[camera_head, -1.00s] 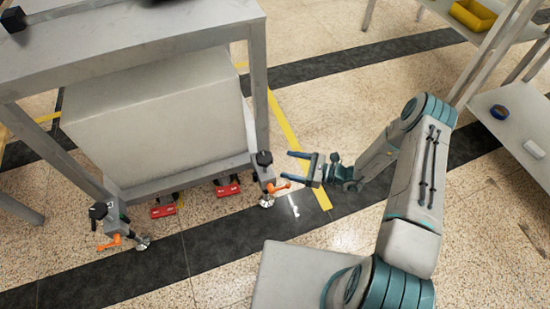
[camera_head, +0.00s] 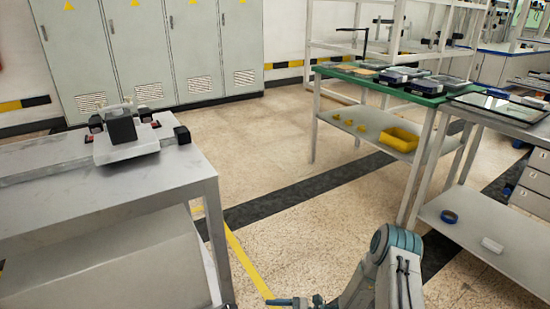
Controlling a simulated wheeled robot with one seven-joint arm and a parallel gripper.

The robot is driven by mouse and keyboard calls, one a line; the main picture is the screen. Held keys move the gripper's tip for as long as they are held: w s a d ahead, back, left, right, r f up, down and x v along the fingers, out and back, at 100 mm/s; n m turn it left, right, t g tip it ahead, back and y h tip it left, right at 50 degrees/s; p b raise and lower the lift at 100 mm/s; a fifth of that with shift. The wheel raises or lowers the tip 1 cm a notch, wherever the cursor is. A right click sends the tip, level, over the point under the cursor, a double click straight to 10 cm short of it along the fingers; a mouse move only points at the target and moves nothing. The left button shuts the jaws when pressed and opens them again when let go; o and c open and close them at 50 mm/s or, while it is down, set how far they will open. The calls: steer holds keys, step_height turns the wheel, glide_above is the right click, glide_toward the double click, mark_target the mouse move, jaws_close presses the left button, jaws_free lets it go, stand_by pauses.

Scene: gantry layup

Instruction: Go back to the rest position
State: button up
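My arm (camera_head: 385,270) shows at the bottom edge of the head view, right of the middle, with its elbow bent and teal bands on the joint. My gripper (camera_head: 290,302) is cut off by the bottom edge; only a dark blue-grey finger and part of its mount show. It hangs over the floor, to the right of the grey metal table (camera_head: 80,193), apart from it. I cannot see whether it is open or holds anything.
A fixture with a black block (camera_head: 121,129) stands on the grey table. A green-topped bench (camera_head: 342,76) at the right carries trays, with a yellow bin (camera_head: 399,139) below. Grey cabinets (camera_head: 192,55) line the back wall. The middle floor (camera_head: 260,140) is clear.

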steer(key=s+d+r+n+h+p, duration=0.5)
steer(key=r+p, duration=0.4)
steer(key=r, duration=1.3)
steer(key=s+d+r+n+t+h+p, duration=0.1)
steer(key=s+d+r+n+h+p, duration=0.4)
steer(key=r, duration=1.7)
steer(key=s+d+r+n+h+p, duration=0.5)
steer(key=r+p, duration=1)
steer(key=r, duration=0.7)
steer(key=s+n+h, duration=0.2)
steer(key=n, duration=0.1)
steer(key=shift+s+d+t+h, duration=0.2)
steer(key=shift+t+h, duration=0.2)
steer(key=shift+c, duration=0.3)
